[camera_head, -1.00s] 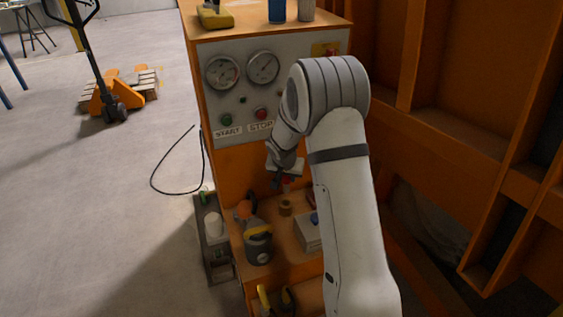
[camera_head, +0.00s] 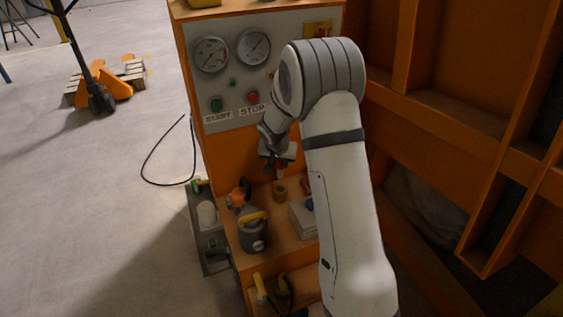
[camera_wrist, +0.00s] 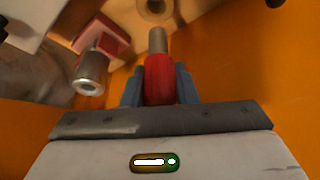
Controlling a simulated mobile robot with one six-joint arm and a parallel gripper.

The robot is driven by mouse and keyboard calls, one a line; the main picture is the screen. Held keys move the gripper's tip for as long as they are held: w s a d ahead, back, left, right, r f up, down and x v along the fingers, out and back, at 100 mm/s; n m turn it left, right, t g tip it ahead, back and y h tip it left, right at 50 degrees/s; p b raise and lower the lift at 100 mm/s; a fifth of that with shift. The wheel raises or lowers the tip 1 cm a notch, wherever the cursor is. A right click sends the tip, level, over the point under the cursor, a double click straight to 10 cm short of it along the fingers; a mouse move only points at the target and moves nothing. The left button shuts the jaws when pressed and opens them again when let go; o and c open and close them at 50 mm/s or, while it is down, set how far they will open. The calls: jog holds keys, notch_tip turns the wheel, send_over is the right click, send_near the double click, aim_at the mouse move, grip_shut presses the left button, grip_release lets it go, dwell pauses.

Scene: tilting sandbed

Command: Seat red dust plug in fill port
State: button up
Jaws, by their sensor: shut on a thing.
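The red dust plug (camera_wrist: 159,80) is held between the two blue-grey fingers of my gripper (camera_wrist: 159,88) in the wrist view. Its grey tip points up the picture, away from the palm. In the head view my gripper (camera_head: 280,165) hangs over the orange shelf, with a bit of the red plug (camera_head: 281,173) below it. A small tan ring (camera_head: 279,192) stands on the shelf just below the plug, apart from it. In the wrist view a round tan piece with an opening (camera_wrist: 154,8) lies beyond the tip. I cannot tell whether this is the fill port.
A grey-and-orange can (camera_head: 252,232) stands left of the ring, and a pale box (camera_head: 303,217) stands right. A metal cylinder (camera_wrist: 92,75) beside a red block lies left of the plug. The gauge panel (camera_head: 228,80) rises behind. My arm hides the shelf's right side.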

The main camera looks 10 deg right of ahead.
aim_at(280, 171)
jog(key=shift+f+b, duration=2.15)
jog(key=shift+f, duration=0.15)
jog(key=shift+b, duration=1)
jog(key=shift+f+b, duration=2.5)
jog(key=shift+b, duration=0.15)
jog(key=o, duration=1)
jog(key=shift+p+v, duration=0.6)
jog(key=shift+v, duration=3.3)
